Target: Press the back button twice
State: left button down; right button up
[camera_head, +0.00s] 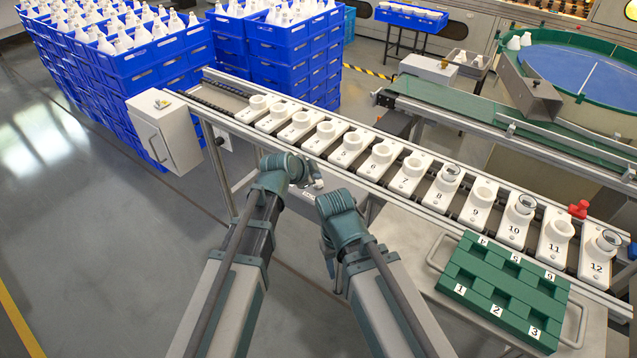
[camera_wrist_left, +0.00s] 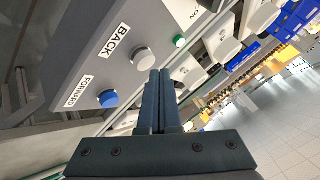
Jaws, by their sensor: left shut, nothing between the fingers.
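The back button (camera_wrist_left: 143,60) is a pale round cap beside the BACK label on a grey control box (camera_wrist_left: 160,22) in the left wrist view. My left gripper (camera_wrist_left: 159,74) is shut and empty, with its fingertips close to the right of this button in the picture. I cannot tell whether they touch it. A blue button (camera_wrist_left: 108,98) sits by the FORWARD label, and a small green light (camera_wrist_left: 180,41) is on the box's other side. In the head view, my left arm reaches to the front of the conveyor, and the buttons are not clear. My right gripper is hidden.
The conveyor (camera_head: 203,106) carries a row of numbered white holders (camera_head: 411,173), some with glass bulbs. A green tray (camera_head: 497,284) lies on a side table at the right. Stacked blue crates (camera_head: 145,65) stand behind. The floor at the left is clear.

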aim_at(316, 185)
pick_arm(q)
jog(key=shift+f, duration=0.3)
jog(key=shift+f+b, duration=0.5)
jog(key=shift+b, duration=0.2)
dwell(0.4)
jog(key=shift+r, duration=0.15)
jog(key=shift+r+p, duration=0.8)
jog(key=shift+p, duration=0.15)
jog(key=shift+r, duration=0.1)
notch_tip(316, 185, up, 5)
jog(key=p, duration=0.5)
jog(key=shift+s, duration=0.1)
dwell(0.6)
